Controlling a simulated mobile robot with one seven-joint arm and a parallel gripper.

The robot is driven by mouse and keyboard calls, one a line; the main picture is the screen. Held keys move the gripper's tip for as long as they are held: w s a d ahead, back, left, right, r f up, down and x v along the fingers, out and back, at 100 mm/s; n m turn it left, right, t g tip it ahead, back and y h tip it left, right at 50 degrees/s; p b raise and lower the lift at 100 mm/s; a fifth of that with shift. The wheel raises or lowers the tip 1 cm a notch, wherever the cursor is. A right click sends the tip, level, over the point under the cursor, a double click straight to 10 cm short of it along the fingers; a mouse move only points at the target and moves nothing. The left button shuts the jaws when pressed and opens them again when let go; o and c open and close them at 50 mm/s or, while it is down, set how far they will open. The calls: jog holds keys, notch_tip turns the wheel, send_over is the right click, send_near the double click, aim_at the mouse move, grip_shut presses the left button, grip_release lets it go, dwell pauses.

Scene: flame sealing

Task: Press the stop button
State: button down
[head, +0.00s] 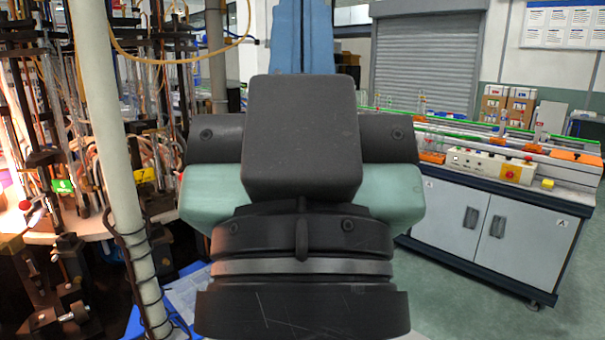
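A round red button on a yellow square plate (510,173) shows at the right; it looks like a stop button. It sits at the right end of a beige control panel (470,161) on the front edge of a long bench at the right. Smaller controls on the panel are too small to make out. My arm fills the middle of the view, well to the left of the panel. My gripper's fingers do not show, so whether they are open or shut is hidden.
A grey cabinet (485,225) stands under the bench. Green floor (455,300) is clear before it. At the left, a pale pole (112,130) wrapped with cable stands near a crowded glass-tube machine (55,150). A yellow block (547,184) sits right of the panel.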

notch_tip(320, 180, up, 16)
jog(key=p, duration=1.3)
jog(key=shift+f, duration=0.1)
